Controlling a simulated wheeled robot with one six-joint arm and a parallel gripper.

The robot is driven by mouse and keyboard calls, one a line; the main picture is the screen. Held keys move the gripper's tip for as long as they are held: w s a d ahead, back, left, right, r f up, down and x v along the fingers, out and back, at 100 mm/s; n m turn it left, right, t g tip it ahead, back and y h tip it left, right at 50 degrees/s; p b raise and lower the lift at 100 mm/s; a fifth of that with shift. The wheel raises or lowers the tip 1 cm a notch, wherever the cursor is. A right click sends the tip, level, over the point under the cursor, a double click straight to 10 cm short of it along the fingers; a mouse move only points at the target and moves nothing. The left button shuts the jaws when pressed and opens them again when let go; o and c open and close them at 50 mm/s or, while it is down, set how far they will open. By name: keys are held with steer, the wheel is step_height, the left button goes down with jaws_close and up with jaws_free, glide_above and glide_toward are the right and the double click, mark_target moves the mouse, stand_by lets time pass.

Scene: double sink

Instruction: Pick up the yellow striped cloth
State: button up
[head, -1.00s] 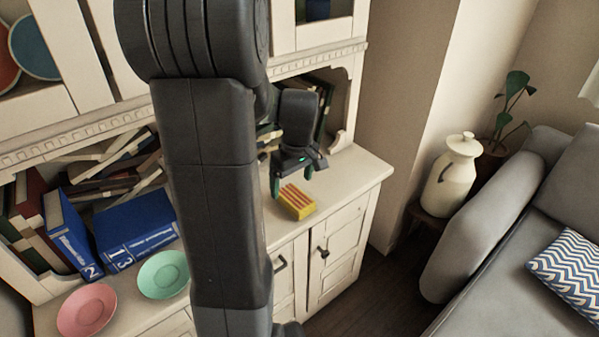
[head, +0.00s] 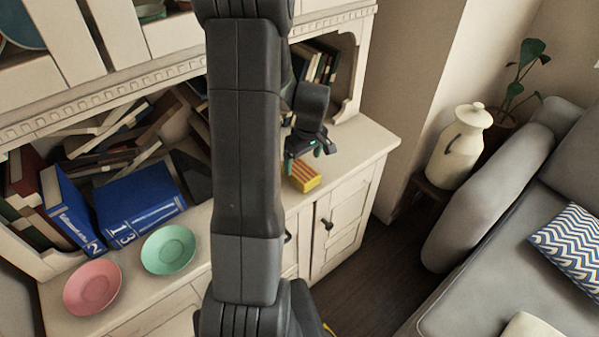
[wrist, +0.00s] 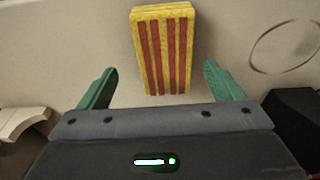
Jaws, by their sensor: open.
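The yellow striped cloth (head: 304,177) is a block-like yellow piece with red stripes. It lies on the cabinet's counter near its right end. In the wrist view the cloth (wrist: 163,48) is ahead of the fingertips, roughly midway across the gap. My gripper (head: 308,153) is just above and behind the cloth in the head view. Its green fingers are apart and empty in the wrist view (wrist: 158,82). The near end of the cloth points toward the gap; the fingers do not appear to touch it.
A pink plate (head: 92,288) and a green plate (head: 168,249) sit on the counter (head: 360,146) at left. Blue books (head: 140,205) and a pile of books stand behind them. A cream jug (head: 458,145) and a grey sofa (head: 500,255) are at right.

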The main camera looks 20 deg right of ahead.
mark_target(300, 168)
steer(key=f, duration=0.1)
steer(key=a+f, duration=0.1)
steer(key=f, duration=0.1)
steer(key=shift+w+f+p, duration=0.15)
steer(key=shift+f+p, duration=0.1)
steer(key=shift+p, duration=0.1)
steer(key=shift+w+f, duration=0.1)
steer(key=shift+f, duration=0.5)
steer(key=c, duration=1.1)
